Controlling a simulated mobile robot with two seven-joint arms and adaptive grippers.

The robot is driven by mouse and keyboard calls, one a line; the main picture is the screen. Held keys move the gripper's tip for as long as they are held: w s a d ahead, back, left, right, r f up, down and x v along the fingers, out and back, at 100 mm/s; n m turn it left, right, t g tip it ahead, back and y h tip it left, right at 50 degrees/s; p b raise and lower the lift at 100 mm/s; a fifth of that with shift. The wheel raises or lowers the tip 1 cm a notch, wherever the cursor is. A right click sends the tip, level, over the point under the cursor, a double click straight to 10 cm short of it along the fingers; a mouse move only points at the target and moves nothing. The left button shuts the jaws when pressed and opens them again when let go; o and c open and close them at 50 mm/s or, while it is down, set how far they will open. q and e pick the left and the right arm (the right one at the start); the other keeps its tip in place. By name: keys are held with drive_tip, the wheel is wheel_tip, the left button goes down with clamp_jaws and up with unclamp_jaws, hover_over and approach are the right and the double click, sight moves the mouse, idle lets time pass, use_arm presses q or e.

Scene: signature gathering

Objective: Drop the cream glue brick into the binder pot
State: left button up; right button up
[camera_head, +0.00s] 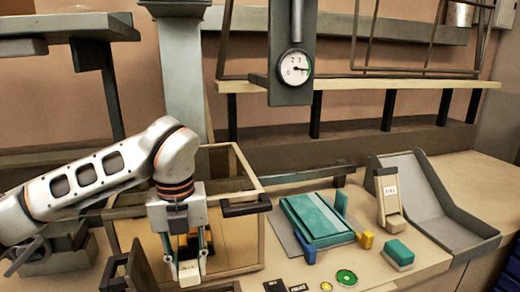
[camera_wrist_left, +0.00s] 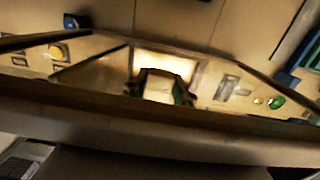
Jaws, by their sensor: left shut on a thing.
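My left gripper (camera_head: 189,266) is shut on the cream glue brick (camera_head: 189,275), which shows between and just below its fingertips. The gripper points down in front of the wood-framed box (camera_head: 242,252), at the left of the bench. Dark and orange parts show behind the fingers. I cannot tell the brick's height above the bench. In the left wrist view a pale, bright patch and a dark-edged block lie near the middle, too blurred to name surely. I cannot pick out the binder pot with certainty. My right gripper is not in view.
A teal book-like block (camera_head: 318,217) lies on a grey board in the middle. A grey sloped tray (camera_head: 430,200), a labelled wooden stand (camera_head: 389,200) and a teal-topped block (camera_head: 398,252) are to the right. A round green piece (camera_head: 346,277) lies near the front edge. A dial (camera_head: 296,68) hangs above.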

use_arm(q)
drive_tip(key=shift+f, duration=0.2)
drive_tip(key=o, duration=1.2)
wheel_tip(320, 180, up, 12)
